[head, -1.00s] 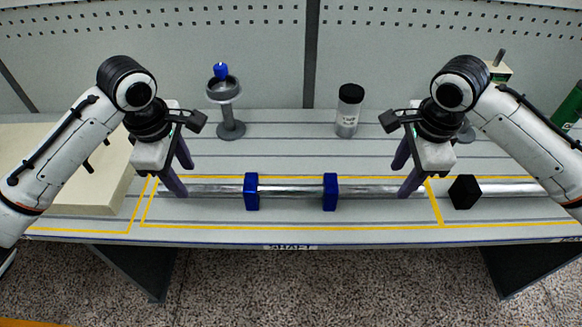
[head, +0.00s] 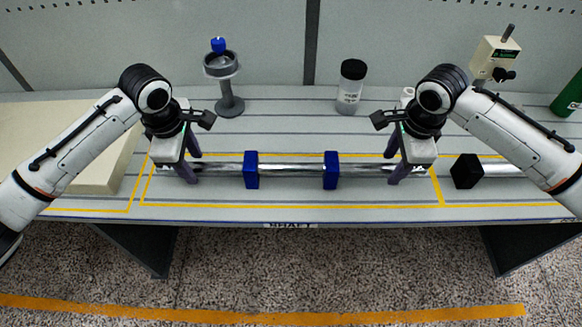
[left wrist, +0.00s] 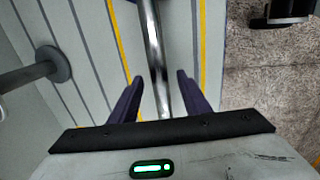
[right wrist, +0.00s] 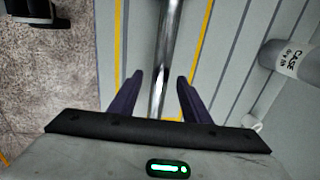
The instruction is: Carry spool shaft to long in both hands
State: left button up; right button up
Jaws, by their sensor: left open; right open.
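The spool shaft (head: 290,168) is a long shiny metal bar. It lies level across two blue blocks, left (head: 251,170) and right (head: 330,171), inside a yellow outline on the table. My left gripper (head: 193,168) is open over its left part, with the bar between the fingers; the left wrist view shows the bar (left wrist: 152,50) running between both fingertips. My right gripper (head: 391,169) is open over its right part, and the right wrist view shows the bar (right wrist: 168,50) between those fingertips too. Finger contact with the bar cannot be told. The bar's ends are partly hidden by the grippers.
A black block (head: 466,171) with another metal bar (head: 505,169) lies to the right. A grey stand with a blue top (head: 229,95) and a black-lidded bottle (head: 350,88) stand behind. A pale board (head: 95,160) is at left. The table's front edge is close.

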pick_arm(q)
jog(key=shift+w+f, duration=0.15)
jog(key=shift+f, duration=0.6)
jog(key=shift+w+f, duration=0.1)
jog(key=shift+f, duration=0.6)
pick_arm(e)
jog(key=shift+w+f, duration=0.15)
jog(key=shift+f, duration=0.6)
jog(key=shift+w+f, duration=0.1)
jog(key=shift+f, duration=0.6)
pick_arm(q)
grip_shut()
pick_arm(e)
grip_shut()
pick_arm(q)
jog(key=shift+w+r, duration=0.1)
jog(key=shift+r, duration=0.2)
pick_arm(e)
jog(key=shift+w+r, duration=0.15)
jog(key=shift+r, duration=0.2)
